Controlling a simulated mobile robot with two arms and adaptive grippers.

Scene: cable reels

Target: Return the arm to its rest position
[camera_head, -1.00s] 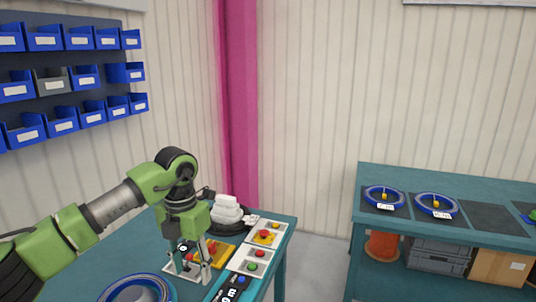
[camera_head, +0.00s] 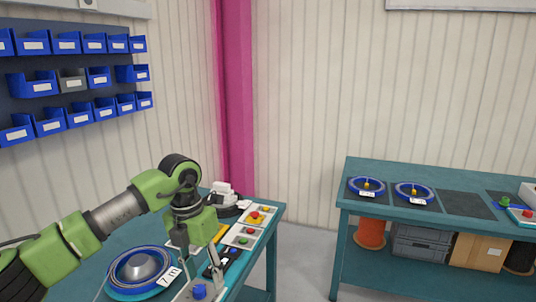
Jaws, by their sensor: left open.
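My left arm comes in from the left, green and grey, bent at the elbow. Its left gripper (camera_head: 199,250) points down over the near teal table (camera_head: 80,261), with its fingers apart and nothing seen between them. A blue cable reel (camera_head: 140,268) with a grey hub and a white length label lies on this table, left of the gripper. The fingertips partly overlap the items on the table, so I cannot tell their height. My right gripper is not in view.
Button boxes (camera_head: 241,236) line the near table's right side. A second teal table (camera_head: 472,180) at right holds two blue reels (camera_head: 366,186) (camera_head: 413,192) on dark mats, with crates below. Blue bins (camera_head: 80,118) hang on the left wall. Open floor (camera_head: 306,262) lies between the tables.

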